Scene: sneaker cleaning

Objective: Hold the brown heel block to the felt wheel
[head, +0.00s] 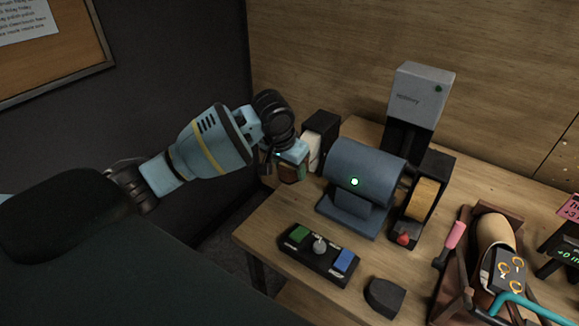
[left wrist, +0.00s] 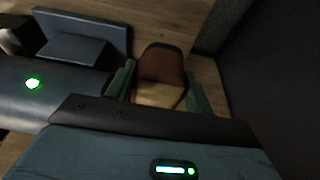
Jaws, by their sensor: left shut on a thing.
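My left gripper (head: 290,167) is shut on the brown heel block (head: 291,173), at the left end of the blue grinder motor (head: 362,172). In the left wrist view the block (left wrist: 162,65) sits between my green fingers (left wrist: 160,95), brown with a tan near face. A pale, cream wheel (head: 313,152), which looks like the felt one, stands in a black guard just right of the gripper. I cannot tell whether block and wheel touch. The wheel is not clear in the left wrist view. My right gripper is not in view.
A yellow wheel (head: 423,200) is at the motor's right end, below a grey box (head: 418,90). A control box (head: 319,254) with green and blue buttons and a dark block (head: 384,296) lie in front. A shoe in a holder (head: 494,235) stands right. The wooden wall is behind.

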